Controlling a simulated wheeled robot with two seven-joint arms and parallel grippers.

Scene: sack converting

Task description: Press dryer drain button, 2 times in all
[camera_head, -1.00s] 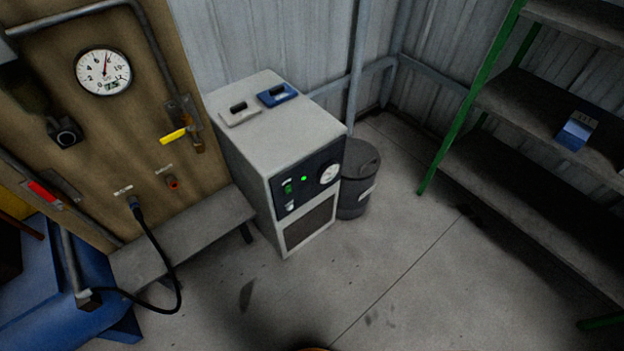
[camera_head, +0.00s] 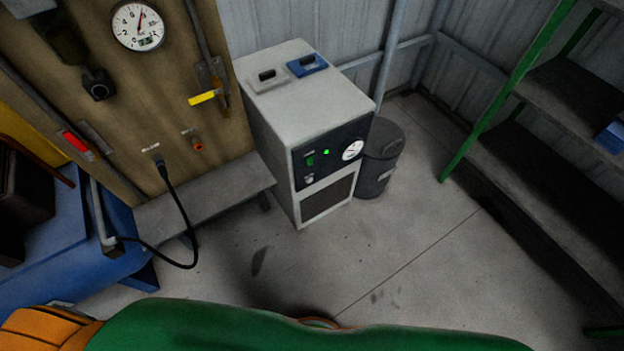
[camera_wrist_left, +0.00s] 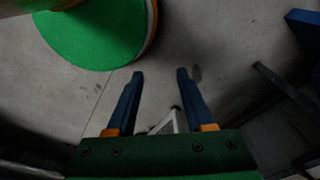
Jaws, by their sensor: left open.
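The dryer (camera_head: 268,105) is a pale grey box standing on the floor against the corrugated wall. Its dark front panel (camera_head: 332,152) carries a green rocker switch (camera_head: 310,160), a lit green lamp (camera_head: 326,152), a round gauge (camera_head: 352,150) and a small pale button (camera_head: 309,179) under the switch. I cannot read the labels. My left gripper (camera_wrist_left: 160,75) is open and empty in the left wrist view, with bare floor beyond its blue fingers. Its fingers do not show in the head view, where my green arm crosses the bottom edge. My right gripper is not in view.
A dark bin (camera_head: 378,160) stands close at the dryer's right. A low grey bench (camera_head: 205,200) and a board with a gauge (camera_head: 137,26), yellow-handled valve (camera_head: 202,98) and black hose (camera_head: 180,215) are at left. Green-framed shelves (camera_head: 475,130) stand right. Floor before the dryer is clear.

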